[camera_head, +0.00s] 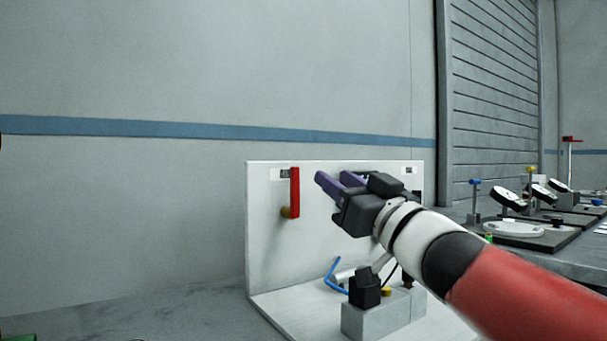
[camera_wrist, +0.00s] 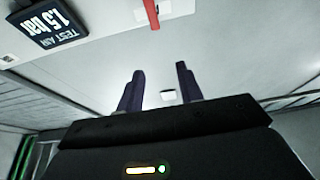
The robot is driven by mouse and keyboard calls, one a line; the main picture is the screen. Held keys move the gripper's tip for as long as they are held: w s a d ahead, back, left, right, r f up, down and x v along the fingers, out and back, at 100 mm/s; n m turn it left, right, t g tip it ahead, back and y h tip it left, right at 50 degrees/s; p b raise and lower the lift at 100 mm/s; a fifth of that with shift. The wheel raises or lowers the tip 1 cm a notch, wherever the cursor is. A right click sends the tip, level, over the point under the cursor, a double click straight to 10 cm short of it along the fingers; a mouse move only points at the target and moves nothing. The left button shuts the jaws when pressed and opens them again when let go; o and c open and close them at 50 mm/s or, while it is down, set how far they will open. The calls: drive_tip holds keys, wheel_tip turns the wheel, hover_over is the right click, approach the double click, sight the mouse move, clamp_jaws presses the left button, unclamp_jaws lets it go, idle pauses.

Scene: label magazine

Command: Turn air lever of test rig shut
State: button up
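The air lever (camera_head: 295,190) is a red bar standing upright in front of the white panel of the test rig (camera_head: 265,240), with a brass-coloured fitting (camera_head: 287,212) by its lower end. My gripper (camera_head: 333,177) is to the right of the lever in the head view, with its purple fingers apart and nothing between them. In the wrist view, the red lever (camera_wrist: 151,14) shows at the top edge, beyond the fingertips of my gripper (camera_wrist: 158,71). The lever appears clear of both fingers. Part of the panel is hidden behind my gripper.
A dark label reading "TEST AIR 1.5 bar" (camera_wrist: 48,23) shows in the wrist view. On the rig's base are a grey block (camera_head: 375,318) and a blue hose (camera_head: 333,275). A bench (camera_head: 560,250) with several instruments stands at the right. The space left of the panel is clear.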

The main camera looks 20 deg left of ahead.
sight(297, 175)
drive_tip(key=w+a, duration=0.2)
drive_tip(key=a, duration=0.1)
drive_tip(key=w+a, duration=0.5)
drive_tip(key=a, duration=0.1)
drive_tip(key=shift+w+r, duration=0.25)
drive_tip(key=shift+w, duration=0.05)
drive_tip(key=shift+w+a+r+p, duration=0.25)
drive_tip(key=shift+w+a+p, duration=0.1)
drive_tip(key=shift+w+a, duration=0.15)
clamp_jaws()
